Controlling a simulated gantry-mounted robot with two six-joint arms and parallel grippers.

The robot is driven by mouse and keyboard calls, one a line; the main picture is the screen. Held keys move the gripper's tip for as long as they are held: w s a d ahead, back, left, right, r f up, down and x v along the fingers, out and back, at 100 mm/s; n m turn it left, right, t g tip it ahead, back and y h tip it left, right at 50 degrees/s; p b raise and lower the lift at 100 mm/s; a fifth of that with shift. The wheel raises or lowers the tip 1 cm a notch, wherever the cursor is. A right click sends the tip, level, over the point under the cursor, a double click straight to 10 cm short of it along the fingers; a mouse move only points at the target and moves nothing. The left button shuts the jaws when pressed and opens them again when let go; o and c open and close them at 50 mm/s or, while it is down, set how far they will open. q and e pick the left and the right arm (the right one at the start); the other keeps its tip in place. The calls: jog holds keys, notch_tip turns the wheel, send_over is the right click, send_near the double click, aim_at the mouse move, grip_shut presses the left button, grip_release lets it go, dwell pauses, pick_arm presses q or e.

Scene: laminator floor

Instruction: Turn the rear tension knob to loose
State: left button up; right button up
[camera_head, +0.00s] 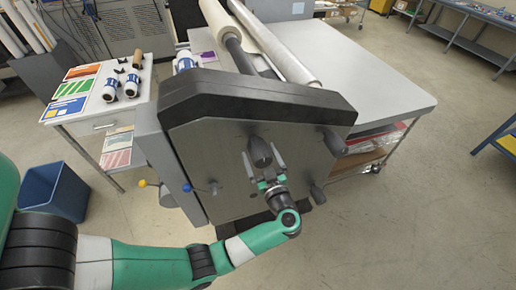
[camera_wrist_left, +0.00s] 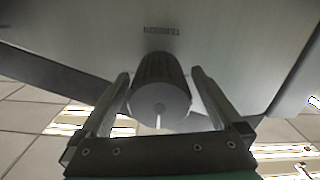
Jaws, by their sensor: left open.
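A dark ribbed knob (camera_head: 260,152) sticks out of the grey side panel (camera_head: 215,155) of the laminator. My left gripper (camera_head: 261,160) is open, with one finger on each side of this knob. In the left wrist view the knob (camera_wrist_left: 160,88) sits between the two fingers of the gripper (camera_wrist_left: 160,98), with a gap on both sides. A white line on its end face points down in that picture. A small label (camera_wrist_left: 161,31) above the knob is too blurred to read. Two more dark knobs, the upper (camera_head: 333,143) and the lower (camera_head: 318,194), are on the panel's right side. My right gripper is not in view.
Two levers, one with a blue ball (camera_head: 187,187) and one with a yellow ball (camera_head: 143,183), stick out at the panel's left. A blue bin (camera_head: 54,190) stands on the floor at left. A side table (camera_head: 95,122) holds bottles and cards.

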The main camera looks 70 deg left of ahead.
pick_arm(q)
jog(key=shift+w+a, duration=0.15)
jog(key=shift+a, duration=1.1)
jog(key=c, duration=1.3)
